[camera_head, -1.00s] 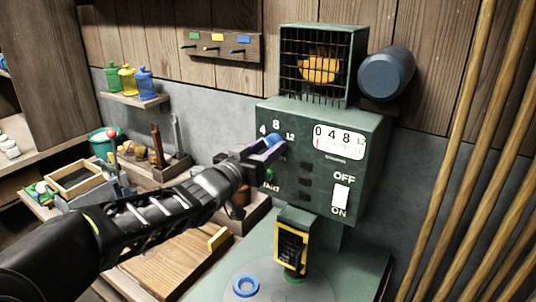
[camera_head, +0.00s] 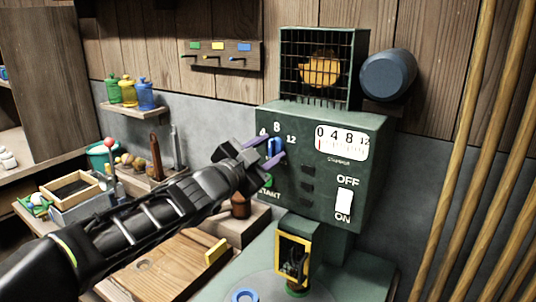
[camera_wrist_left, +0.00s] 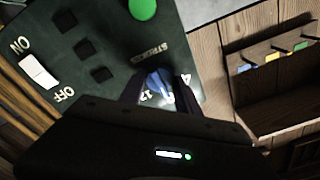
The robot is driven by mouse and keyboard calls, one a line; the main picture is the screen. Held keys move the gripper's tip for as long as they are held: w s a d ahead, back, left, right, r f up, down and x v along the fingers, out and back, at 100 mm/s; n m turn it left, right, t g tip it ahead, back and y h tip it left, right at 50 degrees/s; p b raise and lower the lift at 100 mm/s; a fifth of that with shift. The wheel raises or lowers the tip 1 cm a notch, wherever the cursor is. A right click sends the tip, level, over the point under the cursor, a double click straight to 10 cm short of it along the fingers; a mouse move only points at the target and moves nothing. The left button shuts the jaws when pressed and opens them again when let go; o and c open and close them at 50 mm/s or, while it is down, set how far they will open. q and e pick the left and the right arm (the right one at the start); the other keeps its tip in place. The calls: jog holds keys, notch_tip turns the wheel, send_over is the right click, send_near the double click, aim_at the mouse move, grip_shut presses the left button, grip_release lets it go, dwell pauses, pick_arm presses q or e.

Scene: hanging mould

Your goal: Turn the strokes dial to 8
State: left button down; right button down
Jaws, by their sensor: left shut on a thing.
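The blue strokes dial (camera_head: 275,147) is on the front of the green machine (camera_head: 325,190), below the printed marks 4, 8 and 12. It looks roughly upright, below the 8, but fingers cover its edges, so its exact pointing is unclear. My left gripper (camera_head: 270,152) reaches it from the lower left and is shut on it, one finger on each side. In the left wrist view the dial (camera_wrist_left: 158,82) shows between the two fingers (camera_wrist_left: 160,88), with part of the scale hidden. My right gripper is not in view.
A white gauge (camera_head: 341,142) marked 0, 4, 8, 12 is right of the dial. A white ON/OFF switch (camera_head: 344,201) and a green START button (camera_head: 266,181) are on the same panel. A yellow-framed opening (camera_head: 294,256) is below. Bamboo poles (camera_head: 470,150) stand at right.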

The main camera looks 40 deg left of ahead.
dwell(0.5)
pick_arm(q)
jog(key=c, duration=0.9)
grip_release()
jog(key=shift+o, duration=0.2)
jog(key=shift+s, duration=0.1)
jog(key=s+p, duration=0.2)
jog(key=s, duration=0.5)
jog(key=shift+s+d, duration=0.3)
jog(key=shift+d, duration=0.15)
